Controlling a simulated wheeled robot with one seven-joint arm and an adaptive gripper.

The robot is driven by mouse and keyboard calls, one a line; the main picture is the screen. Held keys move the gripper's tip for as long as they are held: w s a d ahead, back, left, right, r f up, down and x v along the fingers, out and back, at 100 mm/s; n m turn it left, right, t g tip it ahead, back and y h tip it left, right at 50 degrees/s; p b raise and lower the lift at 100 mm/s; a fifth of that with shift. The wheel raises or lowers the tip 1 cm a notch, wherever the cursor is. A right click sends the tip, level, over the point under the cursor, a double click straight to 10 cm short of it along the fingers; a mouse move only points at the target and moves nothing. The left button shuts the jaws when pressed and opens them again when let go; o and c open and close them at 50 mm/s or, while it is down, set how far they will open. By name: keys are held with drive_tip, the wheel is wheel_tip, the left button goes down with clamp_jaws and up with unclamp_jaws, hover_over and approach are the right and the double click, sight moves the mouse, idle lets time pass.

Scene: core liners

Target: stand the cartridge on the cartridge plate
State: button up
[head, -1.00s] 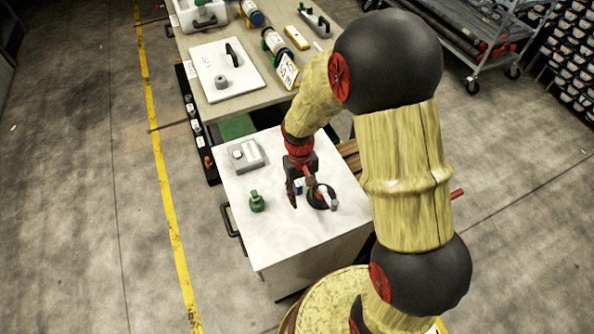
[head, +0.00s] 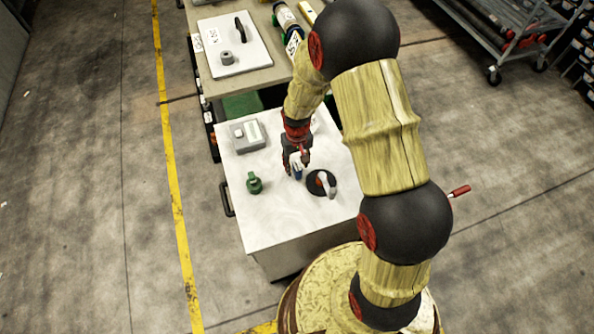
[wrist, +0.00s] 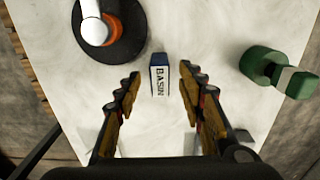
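A small blue-and-white block labelled BASIN (wrist: 160,75) stands on the white cabinet top; it also shows in the head view (head: 297,172). I cannot tell whether this is the cartridge. My gripper (wrist: 161,80) is open, with one finger on each side of the block and visible gaps to both. In the head view my gripper (head: 296,165) is low over the cabinet top. A round black disc (wrist: 126,50) bears an orange ring and a white lever-like part; it also shows in the head view (head: 316,190). No plate is clearly marked as the cartridge plate.
A green fitting (head: 254,184) and a grey box (head: 247,137) are on the cabinet top (head: 270,222). Behind is a table with a white board (head: 258,62) carrying a grey ring and a black handle. The cabinet's front left is clear.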

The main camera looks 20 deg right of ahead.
wheel_tip(320, 180, down, 2)
drive_tip(key=shift+f, duration=0.25)
clamp_jaws()
idle(0.4)
